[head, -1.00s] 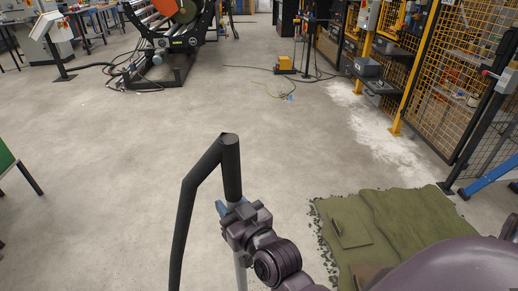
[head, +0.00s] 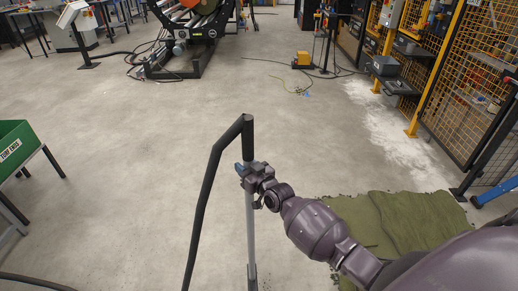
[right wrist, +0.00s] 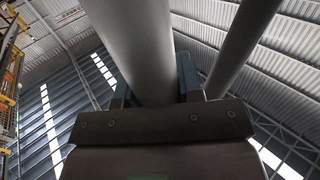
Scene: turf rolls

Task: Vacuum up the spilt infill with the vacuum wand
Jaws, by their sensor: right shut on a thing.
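The vacuum wand is a grey tube (head: 250,225) with a black bent top (head: 247,130) and a dark hose (head: 200,205) running down beside it. It stands about upright in front of me. My right gripper (head: 248,176) is shut around the tube below the black top. The right wrist view shows the tube (right wrist: 130,40) between the jaws. The wand's foot (head: 252,276) is at the bottom of the head view, partly cut off. A pale granular spill (head: 400,135), perhaps the infill, lies along the yellow fence. My left gripper is not in view.
Green turf (head: 410,225) lies on the floor at right, partly behind my arm. A yellow mesh fence (head: 465,75) stands beyond it. A green bin (head: 14,145) on legs is at left. A roller machine (head: 190,50) stands at the back. The middle floor is clear.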

